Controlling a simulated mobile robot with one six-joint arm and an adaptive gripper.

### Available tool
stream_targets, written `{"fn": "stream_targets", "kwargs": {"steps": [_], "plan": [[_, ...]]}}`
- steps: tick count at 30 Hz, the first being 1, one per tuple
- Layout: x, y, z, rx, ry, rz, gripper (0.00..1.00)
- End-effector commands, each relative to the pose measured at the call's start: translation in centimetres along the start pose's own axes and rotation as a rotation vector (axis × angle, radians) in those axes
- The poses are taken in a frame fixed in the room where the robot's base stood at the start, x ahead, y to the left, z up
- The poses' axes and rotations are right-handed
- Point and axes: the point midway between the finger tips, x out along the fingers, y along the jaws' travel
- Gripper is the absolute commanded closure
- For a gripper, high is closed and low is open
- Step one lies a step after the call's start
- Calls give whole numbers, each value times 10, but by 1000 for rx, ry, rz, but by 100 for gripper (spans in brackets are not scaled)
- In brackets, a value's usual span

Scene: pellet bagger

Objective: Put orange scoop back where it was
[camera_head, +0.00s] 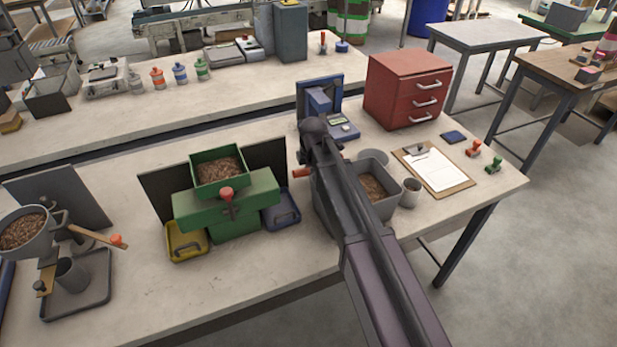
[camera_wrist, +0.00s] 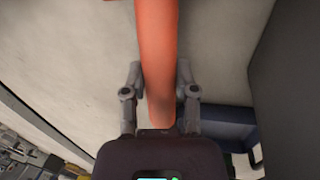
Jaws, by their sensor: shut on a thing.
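The orange scoop shows in the wrist view as a long orange handle (camera_wrist: 158,50) between the two fingers of my gripper (camera_wrist: 160,78), which is shut on it. In the head view a small orange end of the scoop (camera_head: 300,173) shows left of my arm. My gripper (camera_head: 304,158) is mostly hidden there behind the wrist, above the table between the green pellet hopper and the grey bin. The scoop's bowl is not clearly seen in either view.
A grey bin (camera_head: 386,208) of pellets stands right of my arm, partly hidden by it. A grey cup (camera_head: 411,193), a clipboard (camera_head: 433,168) and a red drawer cabinet (camera_head: 393,88) lie beyond. The green hopper (camera_head: 258,189) with blue tray (camera_head: 283,222) is left. The table's front is clear.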

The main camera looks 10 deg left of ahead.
Motion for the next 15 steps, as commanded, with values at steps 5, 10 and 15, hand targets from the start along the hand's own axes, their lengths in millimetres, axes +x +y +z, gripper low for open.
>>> {"fn": "stream_targets", "kwargs": {"steps": [5,10,15], "plan": [[9,-2,0,0,0,0,100],[8,-2,0,0,0,0,100],[8,-2,0,0,0,0,45]]}}
